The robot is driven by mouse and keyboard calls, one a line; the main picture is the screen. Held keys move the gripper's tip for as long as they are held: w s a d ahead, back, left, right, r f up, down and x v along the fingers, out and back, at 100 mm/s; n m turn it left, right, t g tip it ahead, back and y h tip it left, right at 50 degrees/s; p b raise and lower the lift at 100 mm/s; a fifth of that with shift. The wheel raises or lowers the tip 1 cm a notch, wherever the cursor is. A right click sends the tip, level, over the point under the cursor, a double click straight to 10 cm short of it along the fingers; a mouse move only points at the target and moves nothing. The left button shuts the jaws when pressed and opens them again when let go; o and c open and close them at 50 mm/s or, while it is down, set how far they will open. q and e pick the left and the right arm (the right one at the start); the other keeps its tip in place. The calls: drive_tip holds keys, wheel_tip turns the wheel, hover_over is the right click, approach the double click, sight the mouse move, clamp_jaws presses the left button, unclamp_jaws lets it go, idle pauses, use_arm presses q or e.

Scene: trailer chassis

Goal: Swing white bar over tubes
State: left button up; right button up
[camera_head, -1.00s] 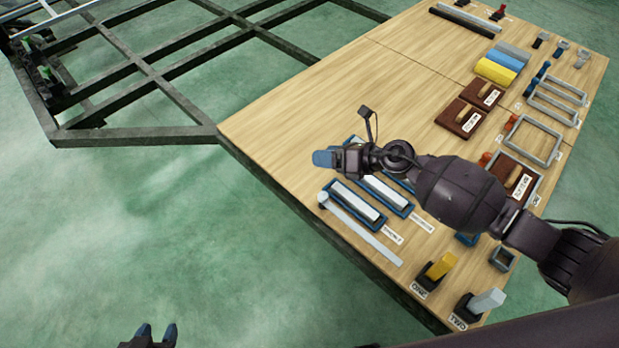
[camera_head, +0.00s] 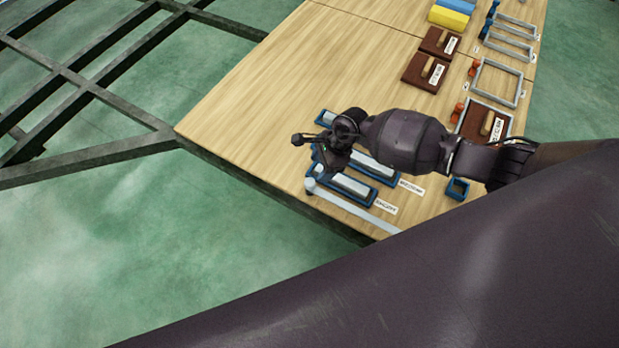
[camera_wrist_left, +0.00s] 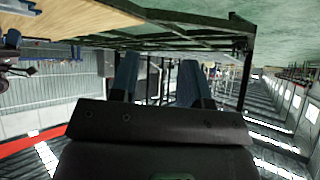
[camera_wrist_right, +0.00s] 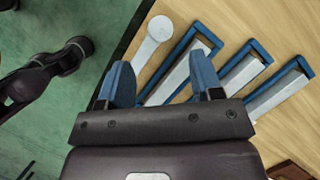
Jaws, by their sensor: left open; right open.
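The white bar (camera_head: 352,208) lies along the near edge of the wooden table, its round pivot end (camera_head: 309,184) by the corner of the nearest tray. Beside it, white tubes (camera_head: 350,185) lie in parallel blue trays. My right gripper (camera_head: 318,156) is open above the trays' left ends and partly hides them. In the right wrist view, the bar's round end (camera_wrist_right: 160,27) shows beyond the open fingertips (camera_wrist_right: 160,76), and its strip runs toward the left finger. My left gripper (camera_wrist_left: 157,75) is open and empty in its wrist view; it is outside the head view.
Brown blocks with handles (camera_head: 426,72), grey frames (camera_head: 497,82) and a small blue open box (camera_head: 457,189) stand farther right on the table. The dark trailer chassis (camera_head: 85,87) is at the left. My own arm covers the bottom right of the head view.

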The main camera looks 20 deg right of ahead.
sight(310, 182)
drive_tip(key=b+x, duration=0.1)
drive_tip(key=x, duration=0.5)
drive_tip(key=shift+s+f+b, duration=0.15)
drive_tip(key=shift+b, duration=0.15)
drive_tip(key=shift+x, duration=0.8)
drive_tip(key=shift+a, duration=0.1)
clamp_jaws()
